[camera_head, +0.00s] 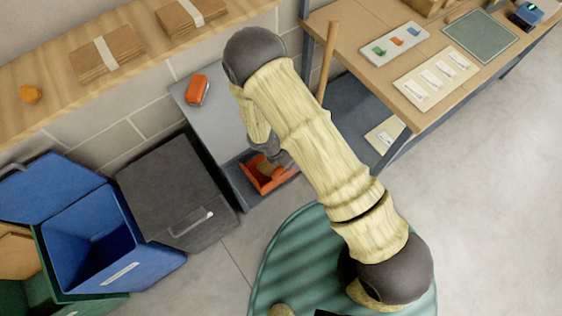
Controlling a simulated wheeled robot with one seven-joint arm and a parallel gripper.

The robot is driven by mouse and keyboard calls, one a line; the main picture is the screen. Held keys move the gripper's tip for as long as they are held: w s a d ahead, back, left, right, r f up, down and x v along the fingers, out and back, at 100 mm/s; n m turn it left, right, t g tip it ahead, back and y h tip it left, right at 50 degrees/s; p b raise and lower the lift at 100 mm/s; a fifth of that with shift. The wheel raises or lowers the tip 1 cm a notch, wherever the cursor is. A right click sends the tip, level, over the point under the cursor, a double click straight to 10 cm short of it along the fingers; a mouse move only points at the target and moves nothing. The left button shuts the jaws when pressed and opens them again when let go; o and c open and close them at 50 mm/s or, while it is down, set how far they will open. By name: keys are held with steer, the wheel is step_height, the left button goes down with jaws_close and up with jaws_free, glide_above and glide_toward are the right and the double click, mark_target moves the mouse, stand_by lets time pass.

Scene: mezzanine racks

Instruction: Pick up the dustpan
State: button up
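The dustpan looks to be the red-orange open tray (262,181) low on the grey-blue stand, left of my arm. Its right part is hidden by my arm and wrist. My gripper (274,162) reaches down over the dustpan from above, at its upper right edge. Its dark wrist shows, but the fingers are mostly hidden or too small to make out. I cannot tell whether they touch the dustpan or are open or shut.
An orange object (197,90) lies on the grey upper surface (226,117). A dark lidded bin (175,190) and a blue bin (95,240) stand left. A wooden shelf (60,75) runs along the wall. A workbench (385,75) with a leaning wooden handle (328,62) stands right. Floor at right is clear.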

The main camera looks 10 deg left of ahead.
steer(key=shift+w+d+f, duration=0.1)
steer(key=shift+d+f, duration=0.1)
steer(key=shift+f, duration=0.35)
jaws_close()
